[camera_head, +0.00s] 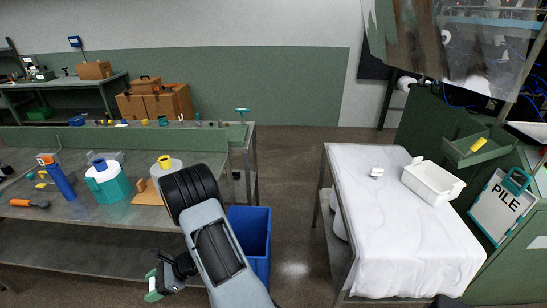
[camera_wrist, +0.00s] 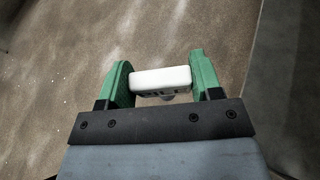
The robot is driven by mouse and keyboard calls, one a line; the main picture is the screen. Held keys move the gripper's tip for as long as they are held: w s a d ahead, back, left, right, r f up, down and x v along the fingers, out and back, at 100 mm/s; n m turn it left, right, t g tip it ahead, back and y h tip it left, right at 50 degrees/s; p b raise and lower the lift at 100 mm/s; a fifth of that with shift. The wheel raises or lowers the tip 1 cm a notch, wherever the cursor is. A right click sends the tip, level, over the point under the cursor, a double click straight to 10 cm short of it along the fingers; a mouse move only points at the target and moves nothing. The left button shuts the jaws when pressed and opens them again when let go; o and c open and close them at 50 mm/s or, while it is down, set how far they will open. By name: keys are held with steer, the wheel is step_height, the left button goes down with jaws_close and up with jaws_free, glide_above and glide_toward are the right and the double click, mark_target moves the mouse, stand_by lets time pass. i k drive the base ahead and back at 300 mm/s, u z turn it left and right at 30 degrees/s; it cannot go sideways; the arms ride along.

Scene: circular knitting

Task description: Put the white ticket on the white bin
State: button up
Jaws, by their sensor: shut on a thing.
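My gripper (camera_wrist: 162,82) has green fingers and is shut on a small white block with dark marks on its edge, which looks like the white ticket (camera_wrist: 160,78). In the head view my gripper (camera_head: 153,284) is low at the bottom left, in front of the left workbench; the ticket is hard to make out there. The white bin (camera_head: 427,190) is a shallow open tray on the white-covered table at the right, well apart from my gripper.
A small white object (camera_head: 376,173) lies on the white cloth (camera_head: 390,235), left of the bin. A blue bin (camera_head: 258,236) stands on the floor between the tables. The left workbench (camera_head: 110,213) holds spools and tools.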

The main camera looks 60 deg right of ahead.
mark_target(429, 197)
steer(key=u, duration=0.45)
steer(key=k, duration=2.4)
steer(key=z, duration=1)
